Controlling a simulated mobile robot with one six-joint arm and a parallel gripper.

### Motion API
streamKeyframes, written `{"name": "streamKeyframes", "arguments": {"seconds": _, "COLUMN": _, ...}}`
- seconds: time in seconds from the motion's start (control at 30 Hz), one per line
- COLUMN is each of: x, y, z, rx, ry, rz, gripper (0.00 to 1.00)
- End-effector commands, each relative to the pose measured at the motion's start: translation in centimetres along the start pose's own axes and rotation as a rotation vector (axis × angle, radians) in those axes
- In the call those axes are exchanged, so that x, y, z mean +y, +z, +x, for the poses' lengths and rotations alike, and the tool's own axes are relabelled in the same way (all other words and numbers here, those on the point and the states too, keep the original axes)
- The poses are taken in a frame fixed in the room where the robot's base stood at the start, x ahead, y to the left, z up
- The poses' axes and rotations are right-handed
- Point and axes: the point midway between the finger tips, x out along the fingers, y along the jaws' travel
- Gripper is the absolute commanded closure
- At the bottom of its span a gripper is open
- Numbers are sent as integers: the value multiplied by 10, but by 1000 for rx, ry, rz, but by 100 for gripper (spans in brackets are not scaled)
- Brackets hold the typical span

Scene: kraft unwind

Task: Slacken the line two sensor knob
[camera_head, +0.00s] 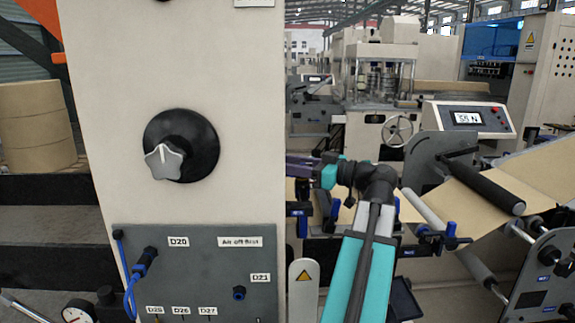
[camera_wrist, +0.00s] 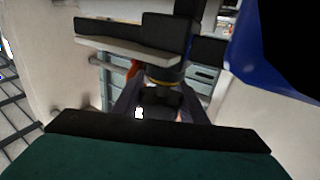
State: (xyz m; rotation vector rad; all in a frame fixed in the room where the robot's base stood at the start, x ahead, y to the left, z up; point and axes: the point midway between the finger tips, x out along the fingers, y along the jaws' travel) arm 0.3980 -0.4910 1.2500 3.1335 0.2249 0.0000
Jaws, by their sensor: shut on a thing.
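My gripper (camera_head: 298,166) is at the end of my teal and black arm in the head view, pointing left close to the right edge of the cream panel. Its fingertips are not clear there. In the wrist view my gripper (camera_wrist: 160,108) has its two dark fingers closed on a small black knob-like part (camera_wrist: 161,96). A yellow ring shows just above this part, under a dark bracket (camera_wrist: 128,38). No label on it is readable, so I cannot tell whether it belongs to line two.
The cream panel (camera_head: 100,90) carries a grey star-shaped knob (camera_head: 165,160) and a grey plate (camera_head: 195,285) labelled D20 and D21. A roller frame with brown web (camera_head: 480,210) stands at right. In the wrist view a large blue shape (camera_wrist: 265,60) is close at upper right.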

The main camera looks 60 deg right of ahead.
Motion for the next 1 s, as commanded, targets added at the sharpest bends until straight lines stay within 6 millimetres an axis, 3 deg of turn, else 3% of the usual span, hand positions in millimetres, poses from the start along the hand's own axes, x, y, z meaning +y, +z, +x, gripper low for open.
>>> {"name": "streamKeyframes", "arguments": {"seconds": 0.6, "x": -7, "y": 1, "z": 0, "rx": 1, "ry": -221, "rz": 1, "gripper": 84}}
{"name": "streamKeyframes", "arguments": {"seconds": 1.0, "x": -11, "y": 1, "z": -1, "rx": -1, "ry": -254, "rz": 0, "gripper": 84}}
